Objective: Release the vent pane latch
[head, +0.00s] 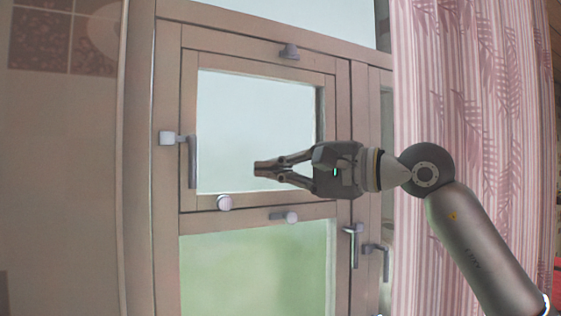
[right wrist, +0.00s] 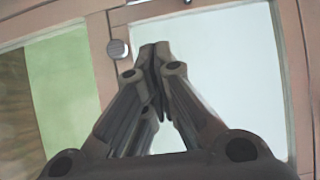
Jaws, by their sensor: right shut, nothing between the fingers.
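The vent pane (head: 255,110) is a small framed glass pane in the window's brown frame, and looks closed. A grey handle (head: 192,160) stands at its left side beside a white block (head: 166,138). A pale round knob (head: 224,202) sits on its lower frame; what looks like this knob (right wrist: 118,49) is left of the fingertips in the right wrist view. I cannot tell which fitting is the latch. My right gripper (head: 260,168) is shut and empty in front of the glass, right of the handle and above the knob. My left gripper is not in view.
Small grey fittings sit above the pane (head: 289,52) and below it (head: 284,216). Two more handles (head: 353,240) (head: 377,250) are at the lower right. A pink striped curtain (head: 450,90) hangs at right, behind my right arm. Bare wall (head: 60,170) is at left.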

